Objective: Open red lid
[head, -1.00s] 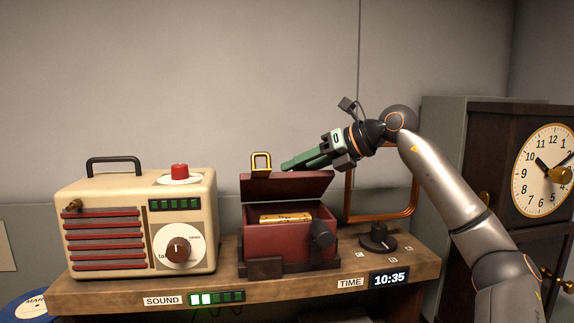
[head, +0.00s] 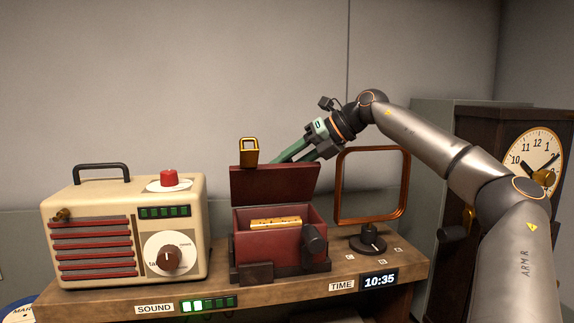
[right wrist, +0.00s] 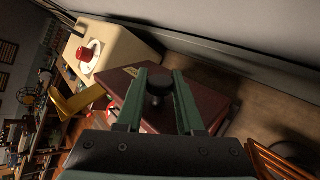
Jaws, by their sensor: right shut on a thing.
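The dark red box (head: 318,223) stands on the shelf with its red lid (head: 275,186) raised and tilted back. A brass padlock-shaped piece (head: 249,152) stands at the lid's top left edge. My right gripper (head: 275,160) comes from behind and above the lid, its green fingertips partly hidden by it. In the right wrist view, the fingers (right wrist: 158,76) are closed around a dark knob (right wrist: 159,88) on the lid's outer side. A golden block (head: 276,223) lies inside the open box. My left gripper is out of view.
A cream radio (head: 125,205) stands left of the box. A black dial (head: 369,241) and an upright copper-coloured frame (head: 405,180) stand to the right. A clock cabinet (head: 485,170) is behind my right arm. The wall above the shelf is clear.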

